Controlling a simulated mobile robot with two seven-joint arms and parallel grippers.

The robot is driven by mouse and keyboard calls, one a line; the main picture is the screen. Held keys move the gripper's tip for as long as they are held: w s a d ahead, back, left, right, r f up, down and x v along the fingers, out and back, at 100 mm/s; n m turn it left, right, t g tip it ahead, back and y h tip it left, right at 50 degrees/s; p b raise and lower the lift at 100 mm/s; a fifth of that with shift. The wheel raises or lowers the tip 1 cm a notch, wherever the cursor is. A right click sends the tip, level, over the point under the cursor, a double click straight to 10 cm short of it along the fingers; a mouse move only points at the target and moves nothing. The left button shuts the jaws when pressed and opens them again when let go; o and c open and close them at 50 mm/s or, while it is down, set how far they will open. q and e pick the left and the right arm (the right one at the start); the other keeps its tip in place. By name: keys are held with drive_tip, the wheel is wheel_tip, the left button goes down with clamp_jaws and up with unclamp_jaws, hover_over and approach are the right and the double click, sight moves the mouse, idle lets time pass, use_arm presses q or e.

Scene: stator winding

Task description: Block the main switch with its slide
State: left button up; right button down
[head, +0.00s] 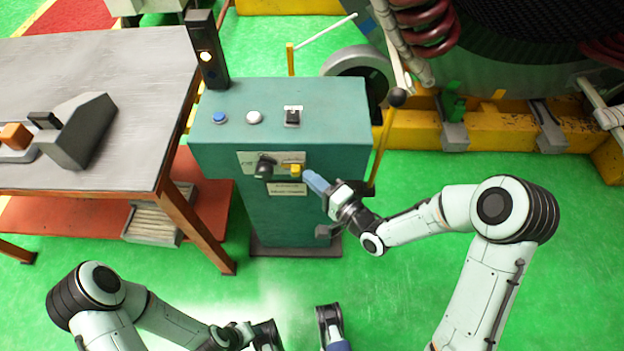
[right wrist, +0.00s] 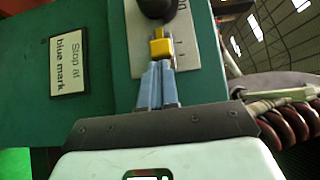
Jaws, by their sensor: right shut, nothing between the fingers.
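The main switch is a black knob (head: 265,166) on a pale plate on the front of the green cabinet; part of it shows at the top of the right wrist view (right wrist: 157,8). Its yellow slide (head: 294,169) sits just right of the knob, and below it in the right wrist view (right wrist: 161,47). My right gripper (head: 310,178) is shut and empty. Its blue fingertips (right wrist: 157,66) are at the slide's outer end; I cannot tell whether they touch it. My left gripper (head: 300,332) is low at the bottom edge, its fingers apart and partly cut off.
The green cabinet (head: 348,100) carries a blue button (head: 219,118), a white button (head: 254,117) and a small black switch (head: 292,116) on top. A table (head: 120,70) stands left. Green floor is free in front.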

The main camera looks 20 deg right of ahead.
drive_tip(key=shift+a, duration=0.25)
drive_tip(key=shift+w+a, duration=0.3)
drive_tip(key=shift+a, duration=0.6)
use_arm(q)
drive_tip(key=shift+f, duration=0.1)
use_arm(e)
drive_tip(key=shift+a, duration=0.1)
use_arm(q)
drive_tip(key=shift+d, duration=0.1)
